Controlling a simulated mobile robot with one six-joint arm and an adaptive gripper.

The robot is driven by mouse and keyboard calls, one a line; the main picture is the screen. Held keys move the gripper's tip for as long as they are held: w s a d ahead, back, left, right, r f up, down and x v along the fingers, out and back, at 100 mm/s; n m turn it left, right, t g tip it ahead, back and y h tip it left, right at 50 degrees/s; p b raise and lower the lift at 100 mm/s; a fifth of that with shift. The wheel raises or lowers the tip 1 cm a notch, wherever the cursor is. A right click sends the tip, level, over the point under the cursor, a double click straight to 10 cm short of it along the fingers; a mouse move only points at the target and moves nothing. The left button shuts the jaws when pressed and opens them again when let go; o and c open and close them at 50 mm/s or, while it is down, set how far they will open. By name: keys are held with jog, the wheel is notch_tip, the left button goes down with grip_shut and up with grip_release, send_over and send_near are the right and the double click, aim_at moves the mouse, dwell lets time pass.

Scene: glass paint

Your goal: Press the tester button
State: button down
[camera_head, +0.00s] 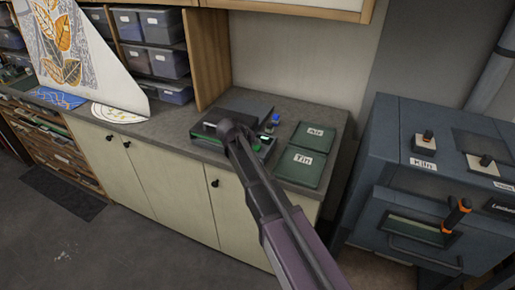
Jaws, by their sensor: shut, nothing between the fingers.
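A low dark device (248,105) with green-lit edges, seemingly the tester, sits on the grey counter. A small blue piece (276,117), perhaps the button, shows at its right side; I cannot tell for sure. My gripper (231,130) is at the dark far end of my arm, over the front of the device. It is shut and empty. The arm end hides the middle of the device, and the fingertips are not clearly seen. I cannot tell whether they touch it.
Two dark green pads labelled "Air" (315,135) and "Tin" (302,166) lie right of the device. A blue-grey kiln (400,150) with an orange-handled lever (457,214) stands farther right. Shelves with grey bins (163,61) and patterned sheets (66,45) are at the left.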

aim_at(256, 148)
jog(key=shift+f, duration=0.25)
jog(key=shift+f+b, duration=0.2)
jog(key=shift+b, duration=0.25)
jog(key=shift+f+b, duration=0.5)
dwell(1.1)
jog(key=shift+r, duration=0.1)
dwell(0.4)
jog(key=shift+r+p, duration=0.85)
jog(key=shift+p, duration=0.1)
jog(key=shift+r+p, duration=2.5)
jog(key=shift+r, duration=0.05)
jog(key=shift+w, duration=0.1)
